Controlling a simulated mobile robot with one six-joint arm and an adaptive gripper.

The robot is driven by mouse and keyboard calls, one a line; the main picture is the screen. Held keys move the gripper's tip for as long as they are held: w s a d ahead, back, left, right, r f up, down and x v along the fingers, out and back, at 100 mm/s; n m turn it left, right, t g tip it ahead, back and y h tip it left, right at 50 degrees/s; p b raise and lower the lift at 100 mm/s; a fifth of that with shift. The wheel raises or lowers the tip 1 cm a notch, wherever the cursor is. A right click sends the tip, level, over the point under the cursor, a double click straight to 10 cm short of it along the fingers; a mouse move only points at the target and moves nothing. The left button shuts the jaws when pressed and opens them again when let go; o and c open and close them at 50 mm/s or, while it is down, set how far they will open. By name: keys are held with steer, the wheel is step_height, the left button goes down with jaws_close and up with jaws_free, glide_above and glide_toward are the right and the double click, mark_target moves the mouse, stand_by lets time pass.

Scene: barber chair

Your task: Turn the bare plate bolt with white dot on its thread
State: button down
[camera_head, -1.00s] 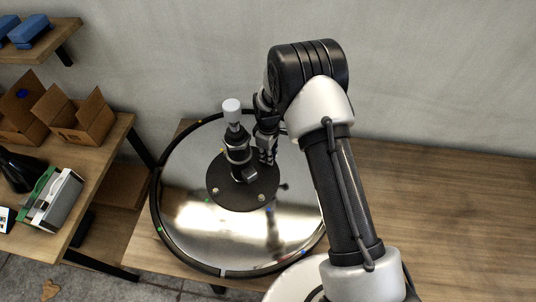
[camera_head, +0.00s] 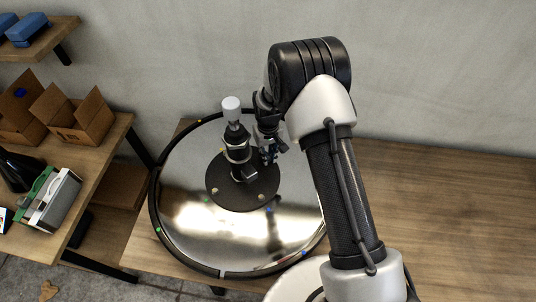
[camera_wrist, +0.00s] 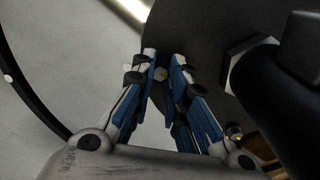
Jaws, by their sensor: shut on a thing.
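The dark round plate (camera_head: 222,199) lies on the shiny round base (camera_head: 183,165), and a black column (camera_head: 236,143) with a white cap rises from it. My gripper (camera_head: 269,158) points down at the plate's back right side, close beside the column. In the wrist view, my gripper (camera_wrist: 163,66) has its blue-padded fingers closed on a small brass-coloured bolt (camera_wrist: 161,74) at the plate's edge. The fingers hide part of it, and I cannot make out a white dot on its thread. Another brass bolt (camera_wrist: 234,132) shows at the right in the wrist view.
The black column (camera_wrist: 286,82) and a large hex nut (camera_wrist: 246,52) stand close on the right in the wrist view. A side table (camera_head: 95,170) with open cardboard boxes (camera_head: 76,117) is at the left. The wooden table (camera_head: 450,210) is clear at the right.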

steer(key=shift+s+m, duration=0.1)
steer(key=shift+m, duration=1.2)
steer(key=c, duration=1.5)
jaws_free()
steer(key=shift+c, duration=0.2)
step_height(320, 180, up, 12)
